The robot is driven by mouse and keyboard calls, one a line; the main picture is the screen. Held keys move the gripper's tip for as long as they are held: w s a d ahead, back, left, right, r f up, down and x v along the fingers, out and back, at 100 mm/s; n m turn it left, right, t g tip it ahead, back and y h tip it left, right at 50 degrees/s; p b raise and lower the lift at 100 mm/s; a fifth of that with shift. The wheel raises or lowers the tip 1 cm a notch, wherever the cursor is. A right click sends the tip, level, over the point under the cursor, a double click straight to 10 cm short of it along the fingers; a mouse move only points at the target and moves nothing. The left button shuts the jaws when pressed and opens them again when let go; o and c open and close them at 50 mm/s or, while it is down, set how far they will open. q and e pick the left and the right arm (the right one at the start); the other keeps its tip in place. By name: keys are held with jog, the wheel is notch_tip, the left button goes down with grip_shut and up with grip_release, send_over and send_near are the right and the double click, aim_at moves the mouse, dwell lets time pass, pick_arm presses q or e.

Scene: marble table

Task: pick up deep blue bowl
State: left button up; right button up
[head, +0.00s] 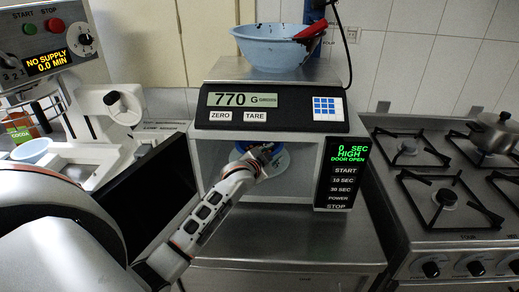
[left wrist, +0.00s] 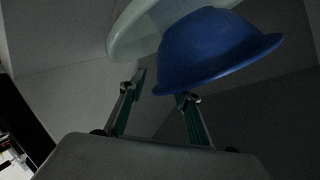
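The deep blue bowl (left wrist: 215,48) fills the upper right of the left wrist view. In the head view, only part of the bowl (head: 243,146) shows inside the open microwave (head: 205,170), the rest hidden by my left gripper. My left gripper (head: 263,155) reaches into the microwave. In the left wrist view, the fingers of this gripper (left wrist: 163,90) are spread, with part of the bowl's rim near the gap between them. I cannot tell whether the right-hand finger touches the bowl. My right gripper is out of view.
A pale round dish (left wrist: 135,35) lies by the bowl inside the microwave. The dark microwave door (head: 135,200) stands open at left. A scale (head: 285,108) with a light blue basin (head: 270,50) is on top. A gas stove (head: 450,190) stands at right.

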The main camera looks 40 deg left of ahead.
pick_arm(q)
jog(key=shift+w+f, duration=0.2)
jog(key=shift+w, duration=0.35)
grip_shut()
jog(key=shift+r, duration=0.1)
